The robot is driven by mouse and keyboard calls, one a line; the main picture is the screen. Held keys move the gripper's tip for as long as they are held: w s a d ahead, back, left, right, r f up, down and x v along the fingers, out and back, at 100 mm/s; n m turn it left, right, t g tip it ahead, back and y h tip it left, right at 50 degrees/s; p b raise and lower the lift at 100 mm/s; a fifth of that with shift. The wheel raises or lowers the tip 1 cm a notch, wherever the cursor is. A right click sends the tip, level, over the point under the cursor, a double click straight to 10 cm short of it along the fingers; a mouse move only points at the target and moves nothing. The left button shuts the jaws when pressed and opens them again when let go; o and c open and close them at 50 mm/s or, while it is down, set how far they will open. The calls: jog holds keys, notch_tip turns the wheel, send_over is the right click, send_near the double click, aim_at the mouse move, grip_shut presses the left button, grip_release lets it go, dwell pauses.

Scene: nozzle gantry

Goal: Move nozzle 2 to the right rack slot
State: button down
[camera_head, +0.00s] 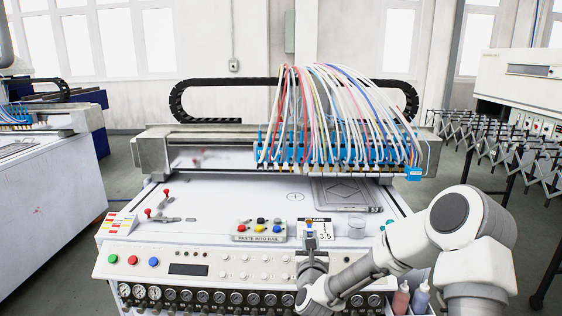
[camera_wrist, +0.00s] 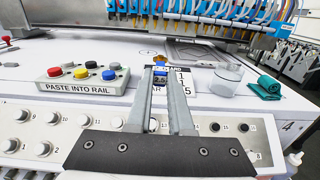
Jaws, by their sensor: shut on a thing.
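My gripper (camera_head: 311,240) is over the front of the white machine; its fingertips also show in the wrist view (camera_wrist: 160,78). It is shut on a small blue piece (camera_wrist: 160,71) with a light label that seems to read 2.5. Blue nozzle units (camera_head: 330,155) with coloured hoses line the gantry rail. I cannot tell which one is nozzle 2 or which slot is the right rack slot.
A button box (camera_head: 259,232) marked PASTE INTO RAIL stands left of my gripper. A clear cup (camera_head: 356,227) and a green cloth (camera_wrist: 265,87) are to the right. A grey plate (camera_head: 345,193) lies under the gantry. The left middle of the deck is mostly clear.

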jog(key=s+d+r+y+p, duration=0.1)
jog(key=s+d+p, duration=0.5)
jog(key=s+p, duration=0.3)
jog(key=s, duration=0.3)
jog(key=shift+s+n, duration=0.25)
jog(key=shift+n, duration=0.05)
jog(key=shift+a, duration=0.15)
